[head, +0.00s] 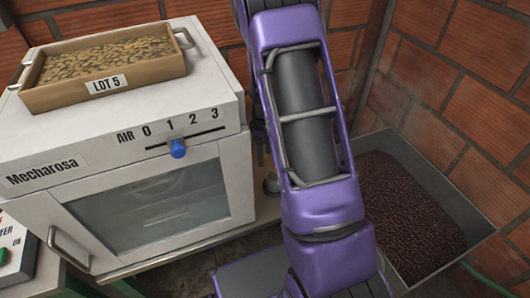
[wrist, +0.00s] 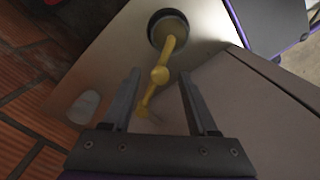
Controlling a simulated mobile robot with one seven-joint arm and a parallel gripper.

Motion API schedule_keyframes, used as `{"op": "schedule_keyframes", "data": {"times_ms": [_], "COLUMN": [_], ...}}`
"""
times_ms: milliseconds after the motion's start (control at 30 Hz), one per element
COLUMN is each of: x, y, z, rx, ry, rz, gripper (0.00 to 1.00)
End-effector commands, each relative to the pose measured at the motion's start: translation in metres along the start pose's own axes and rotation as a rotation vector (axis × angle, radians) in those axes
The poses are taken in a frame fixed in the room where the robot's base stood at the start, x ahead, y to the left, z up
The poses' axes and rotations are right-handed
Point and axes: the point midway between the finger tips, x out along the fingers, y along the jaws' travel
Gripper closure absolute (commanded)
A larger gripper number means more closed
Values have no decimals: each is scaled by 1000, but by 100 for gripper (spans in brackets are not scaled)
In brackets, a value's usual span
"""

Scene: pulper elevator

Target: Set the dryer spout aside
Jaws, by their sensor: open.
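In the wrist view, a yellow bent piece (wrist: 160,74) with a rounded knob comes out of a dark round opening (wrist: 167,30) in a pale panel. I cannot tell for sure whether this yellow piece is the dryer spout. My gripper (wrist: 158,76) is open, with one dark finger on each side of the yellow piece in the picture. I see no clear contact.
A wooden LOT 5 tray (head: 108,95) of beans sits on the dryer. A grey bin (head: 462,205) of dark beans stands at the right. Brick walls (head: 455,95) close off the back and right.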

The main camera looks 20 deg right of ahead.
Motion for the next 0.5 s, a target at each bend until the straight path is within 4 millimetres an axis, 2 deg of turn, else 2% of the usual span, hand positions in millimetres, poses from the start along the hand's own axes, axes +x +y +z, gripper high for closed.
{"op": "schedule_keyframes", "data": {"times_ms": [33,67,333,367,500], "x": [0,0,0,0,0], "y": [0,0,0,0,0], "z": [0,0,0,0,0], "rx": [0,0,0,0,0], "ry": [0,0,0,0,0], "rz": [0,0,0,0,0], "gripper": [43,48,97,100,100]}}
